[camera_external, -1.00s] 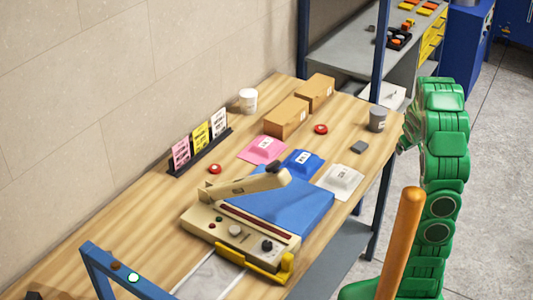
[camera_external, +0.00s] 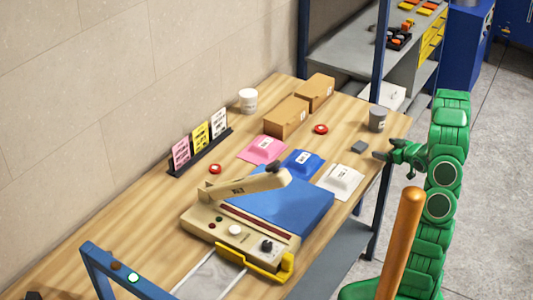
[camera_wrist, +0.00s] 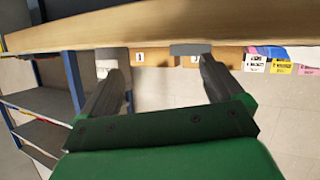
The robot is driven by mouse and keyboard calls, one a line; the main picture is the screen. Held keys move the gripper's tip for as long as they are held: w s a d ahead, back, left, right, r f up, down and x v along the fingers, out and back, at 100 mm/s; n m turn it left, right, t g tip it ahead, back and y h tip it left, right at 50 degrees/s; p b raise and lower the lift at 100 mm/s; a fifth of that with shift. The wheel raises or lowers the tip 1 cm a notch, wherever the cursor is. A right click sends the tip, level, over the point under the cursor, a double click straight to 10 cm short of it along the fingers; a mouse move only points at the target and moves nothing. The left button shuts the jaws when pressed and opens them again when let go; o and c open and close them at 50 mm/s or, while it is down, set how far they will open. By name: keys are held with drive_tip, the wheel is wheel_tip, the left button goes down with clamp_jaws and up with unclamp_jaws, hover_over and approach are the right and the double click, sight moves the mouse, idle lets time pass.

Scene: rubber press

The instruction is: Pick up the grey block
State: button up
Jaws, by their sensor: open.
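The grey block (camera_external: 359,147) is small and lies flat near the right edge of the wooden table (camera_external: 130,215). My gripper (camera_external: 384,151) is just to the right of the block, at the table's edge, apart from it. In the wrist view my gripper (camera_wrist: 160,68) has its two fingers spread with nothing between them. The wrist picture is upside down, and the grey block (camera_wrist: 190,49) shows ahead, near the tip of the right-hand finger.
The press (camera_external: 240,230) stands further forward. The table around the block is clear.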

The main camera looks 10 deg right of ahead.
sight(359, 147)
drive_tip(key=shift+s+a+f+t+y, duration=0.2)
drive_tip(key=shift+s+a+f+y, duration=0.1)
drive_tip(key=shift+a+y, duration=0.25)
drive_tip(key=shift+s+a+f+t+y, duration=0.2)
drive_tip(key=shift+s+a+y, duration=0.1)
drive_tip(key=shift+y, duration=0.35)
drive_tip(key=shift+s+a+r+y, duration=0.1)
drive_tip(key=shift+s+a+y, duration=0.15)
drive_tip(key=shift+a+y, duration=0.3)
drive_tip(key=shift+x, duration=3.75)
drive_tip(key=shift+w+d, duration=0.1)
drive_tip(key=c, duration=1.4)
drive_tip(key=shift+r, duration=0.15)
